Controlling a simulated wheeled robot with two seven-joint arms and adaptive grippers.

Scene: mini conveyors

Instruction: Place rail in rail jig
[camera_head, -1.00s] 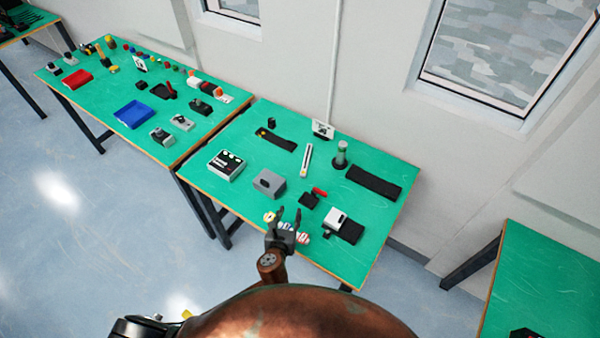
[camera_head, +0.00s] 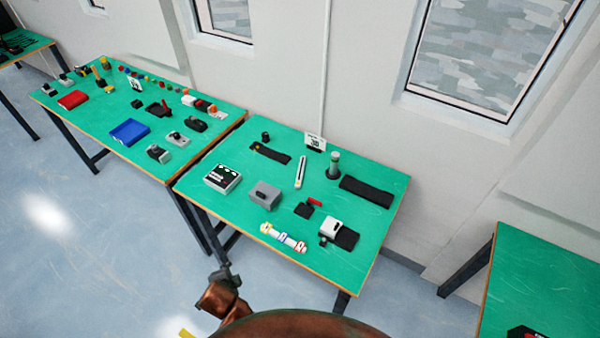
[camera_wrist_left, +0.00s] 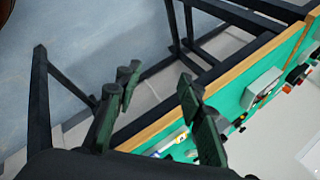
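A slim silver-white bar (camera_head: 301,171), which looks like the rail, lies on the green table near its middle. Two long black holders lie near the back edge, a smaller one (camera_head: 270,152) on the left and a larger one (camera_head: 366,191) on the right; I cannot tell which, if either, is the rail jig. My left gripper (camera_head: 221,274) is in front of the table's front edge, away from these things. In the left wrist view my left gripper (camera_wrist_left: 158,88) has its fingers apart with nothing between them. My right gripper is not in view.
On the same table (camera_head: 330,272) are a black-and-white box (camera_head: 223,178), a grey block (camera_head: 264,194), a grey cylinder (camera_head: 334,166), a white-and-black device (camera_head: 338,232) and a white strip with coloured parts (camera_head: 283,238). A second table (camera_head: 85,118) stands left.

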